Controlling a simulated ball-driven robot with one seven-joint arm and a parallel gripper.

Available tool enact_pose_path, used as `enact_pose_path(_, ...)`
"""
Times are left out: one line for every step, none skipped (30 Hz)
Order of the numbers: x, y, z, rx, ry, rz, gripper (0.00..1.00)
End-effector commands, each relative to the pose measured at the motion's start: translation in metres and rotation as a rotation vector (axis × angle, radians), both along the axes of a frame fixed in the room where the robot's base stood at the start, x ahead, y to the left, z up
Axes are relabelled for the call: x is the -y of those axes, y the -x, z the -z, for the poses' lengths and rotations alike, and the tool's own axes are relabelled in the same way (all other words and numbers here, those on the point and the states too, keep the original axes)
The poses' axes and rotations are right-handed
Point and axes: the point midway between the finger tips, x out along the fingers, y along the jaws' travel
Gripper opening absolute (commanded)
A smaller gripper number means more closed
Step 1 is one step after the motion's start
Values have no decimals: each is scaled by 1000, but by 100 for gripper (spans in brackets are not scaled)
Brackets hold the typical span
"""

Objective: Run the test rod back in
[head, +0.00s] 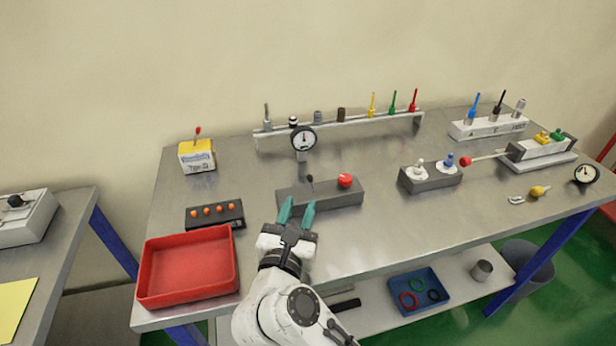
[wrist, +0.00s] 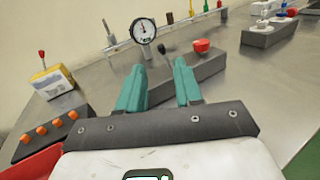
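The test rod (head: 487,157) is a thin rod with a red ball end. It sticks out leftward from a grey cylinder block (head: 540,148) at the table's right side. A dark grey valve block (head: 335,195) lies mid-table, with a small black lever (head: 310,180) at its left and a red mushroom knob (head: 345,180) at its right. Both also show in the wrist view, the lever (wrist: 162,49) and the knob (wrist: 201,46). My gripper (head: 298,204) is open and empty, its teal fingers close in front of the block's left end. The lever appears between the fingertips in the wrist view, beyond them.
A gauge (head: 303,139) stands behind the block. A button strip (head: 214,214) and red tray (head: 188,267) lie left. A grey block with white and blue knobs (head: 430,178) stands right. A tool rail (head: 340,122) runs behind. The table's front middle is clear.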

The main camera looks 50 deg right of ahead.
Motion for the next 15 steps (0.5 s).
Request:
enact_pose_path(1,0,3,1,-18,7,35)
enact_pose_path(2,0,4,-1,-24,9,35)
enact_pose_path(4,-1,4,0,-27,11,35)
enact_pose_path(6,-2,4,0,-28,13,35)
enact_pose_path(9,-3,3,-1,-27,13,35)
enact_pose_path(14,-6,3,0,-26,13,35)
enact_pose_path(17,-8,3,-1,-26,13,35)
enact_pose_path(22,-10,3,-1,-25,14,35)
enact_pose_path(28,-13,2,-1,-24,14,35)
enact_pose_path(33,-16,2,-1,-24,14,35)
enact_pose_path(38,-19,2,-1,-24,14,35)
enact_pose_path(45,-22,2,-1,-24,13,35)
enact_pose_path(50,-24,2,-1,-24,14,35)
enact_pose_path(55,-27,2,-1,-23,14,35)
enact_pose_path(61,-31,2,-1,-23,13,35)
